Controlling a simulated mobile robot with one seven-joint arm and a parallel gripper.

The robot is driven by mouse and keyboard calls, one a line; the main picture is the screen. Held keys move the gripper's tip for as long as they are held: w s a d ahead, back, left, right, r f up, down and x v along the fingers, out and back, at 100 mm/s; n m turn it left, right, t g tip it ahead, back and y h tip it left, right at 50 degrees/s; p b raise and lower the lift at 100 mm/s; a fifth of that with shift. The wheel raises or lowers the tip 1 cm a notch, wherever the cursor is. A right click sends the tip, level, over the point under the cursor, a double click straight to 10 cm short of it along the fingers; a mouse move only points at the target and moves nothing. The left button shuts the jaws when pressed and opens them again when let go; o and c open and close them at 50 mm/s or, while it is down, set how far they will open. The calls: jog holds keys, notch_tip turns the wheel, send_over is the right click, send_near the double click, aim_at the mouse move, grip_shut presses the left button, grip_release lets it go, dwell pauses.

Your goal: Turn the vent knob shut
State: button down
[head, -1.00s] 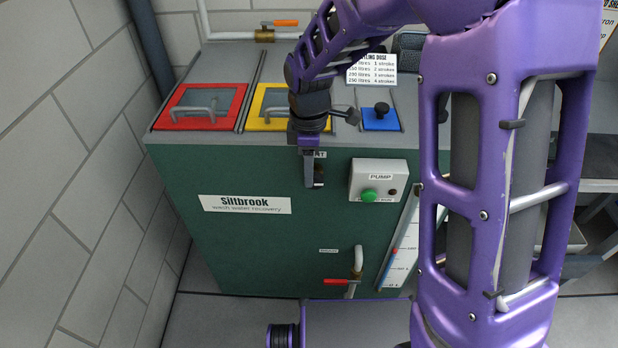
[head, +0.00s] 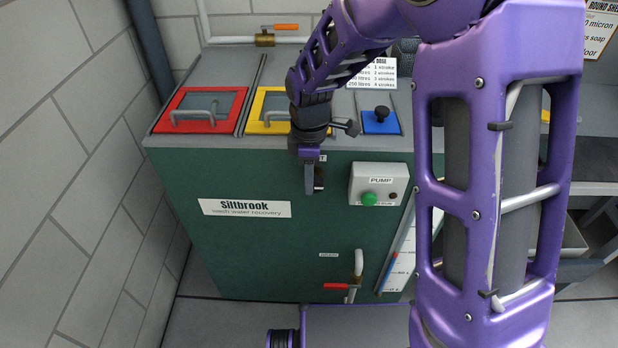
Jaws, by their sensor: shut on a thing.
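The vent knob (head: 319,180) is a small dark part on the front of the green tank (head: 230,245), under a label of which only the last letters show. My gripper (head: 311,181) points down at the tank front and is shut on the vent knob. The fingers and wrist hide most of the knob, so its turn angle cannot be read.
Right of the knob is a grey pump box (head: 378,184) with a green button. Below are a drain pipe with a red handle (head: 337,286) and a level gauge (head: 398,255). Red (head: 206,109) and yellow (head: 254,122) framed lids and a blue plate (head: 380,122) are on top.

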jog(key=shift+d, duration=0.1)
jog(key=shift+d+y+p, duration=0.15)
jog(key=shift+y+p, duration=0.15)
jog(key=shift+y, duration=0.4)
jog(key=shift+s+d+y, duration=0.1)
jog(key=shift+d+y, duration=0.05)
jog(key=shift+y, duration=1.35)
jog(key=shift+r, duration=0.1)
jog(key=c, duration=1)
grip_release()
jog(key=shift+c, duration=0.2)
jog(key=shift+r, duration=0.1)
